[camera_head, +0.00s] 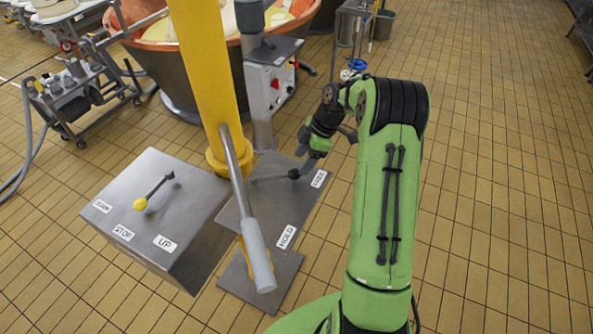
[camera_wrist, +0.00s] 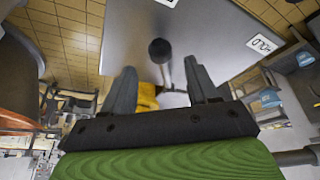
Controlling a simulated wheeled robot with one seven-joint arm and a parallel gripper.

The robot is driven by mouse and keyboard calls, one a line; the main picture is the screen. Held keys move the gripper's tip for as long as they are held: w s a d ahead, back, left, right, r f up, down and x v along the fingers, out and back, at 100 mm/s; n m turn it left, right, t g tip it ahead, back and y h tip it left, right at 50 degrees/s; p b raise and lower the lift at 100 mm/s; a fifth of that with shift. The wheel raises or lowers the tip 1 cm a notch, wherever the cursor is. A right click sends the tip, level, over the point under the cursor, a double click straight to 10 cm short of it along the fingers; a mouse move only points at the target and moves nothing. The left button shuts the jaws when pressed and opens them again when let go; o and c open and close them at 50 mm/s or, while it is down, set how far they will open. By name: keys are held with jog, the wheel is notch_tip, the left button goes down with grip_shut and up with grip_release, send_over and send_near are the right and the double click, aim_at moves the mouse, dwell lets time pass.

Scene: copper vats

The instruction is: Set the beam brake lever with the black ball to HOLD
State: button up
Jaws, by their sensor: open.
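The brake lever is a thin rod ending in a black ball (camera_head: 293,173), lying over a grey steel plate (camera_head: 232,213) with its ball close to the FREE label (camera_head: 319,178). The HOLD label (camera_head: 287,237) is on the same plate, nearer the front. My gripper (camera_head: 304,155) is just behind and above the ball. In the wrist view the black ball (camera_wrist: 160,48) shows ahead, between the two fingers of my open gripper (camera_wrist: 160,72). The fingers look apart from the ball; the exact depth gap cannot be told.
A long grey-handled lever (camera_head: 260,258) slants across the plate, left of the HOLD label. A yellow post (camera_head: 207,75) rises behind. A steel box with a yellow-ball lever (camera_head: 140,204) stands left. A copper vat (camera_head: 165,60) is behind; tiled floor is clear right.

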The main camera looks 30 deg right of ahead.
aim_at(296, 170)
jog(key=x, duration=0.5)
jog(key=shift+a+f, duration=0.1)
jog(key=shift+f, duration=0.1)
grip_shut()
